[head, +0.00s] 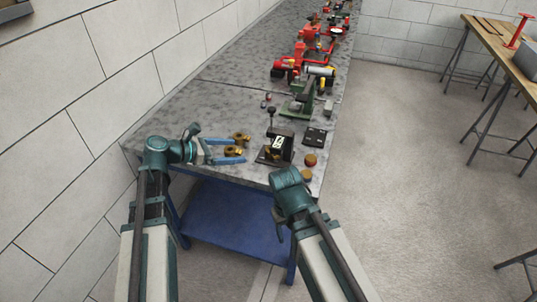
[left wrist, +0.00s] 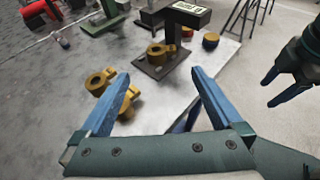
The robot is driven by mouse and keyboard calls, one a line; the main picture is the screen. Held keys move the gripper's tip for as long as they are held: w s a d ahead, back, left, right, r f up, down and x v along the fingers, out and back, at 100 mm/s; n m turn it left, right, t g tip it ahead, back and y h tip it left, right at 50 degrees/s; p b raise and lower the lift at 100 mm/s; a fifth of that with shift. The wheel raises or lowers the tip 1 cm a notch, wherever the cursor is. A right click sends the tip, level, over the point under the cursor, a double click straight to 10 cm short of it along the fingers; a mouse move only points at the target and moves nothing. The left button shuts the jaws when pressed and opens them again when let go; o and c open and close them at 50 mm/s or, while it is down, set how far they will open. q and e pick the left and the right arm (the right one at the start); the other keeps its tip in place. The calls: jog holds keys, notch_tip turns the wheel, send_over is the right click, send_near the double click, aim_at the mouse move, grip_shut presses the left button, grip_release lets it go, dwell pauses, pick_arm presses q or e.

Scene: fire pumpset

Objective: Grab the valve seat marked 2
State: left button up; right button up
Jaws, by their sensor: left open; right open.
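Two brass ring-shaped pieces with side lugs lie on the grey bench; one (head: 233,152) is between the left fingers in the head view and the other (head: 241,137) is just behind. In the left wrist view they appear as a left brass piece (left wrist: 98,81) and a partly hidden one (left wrist: 128,100) near the left finger. A third brass piece (left wrist: 158,53) sits on a black stand (head: 278,147). I cannot read a 2 on any. My left gripper (head: 243,150) is open and empty. My right gripper (left wrist: 269,93) is open and empty, off the bench's front edge.
The stand carries a sign with unclear writing. A dark plate (head: 315,137) and small round pieces (head: 309,160) lie right of it. A green vise-like tool (head: 300,103) and red pump parts (head: 290,65) stand farther back. A wall borders the bench's left.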

pick_arm(q)
jog(key=b+x, duration=0.3)
jog(key=x, duration=0.5)
jog(key=shift+d+f, duration=0.2)
jog(key=shift+d, duration=0.15)
jog(key=shift+w, duration=0.1)
jog(key=b+x, duration=0.2)
jog(key=x, duration=0.3)
jog(key=shift+f, duration=0.15)
jog(key=shift+c, duration=0.2)
grip_shut()
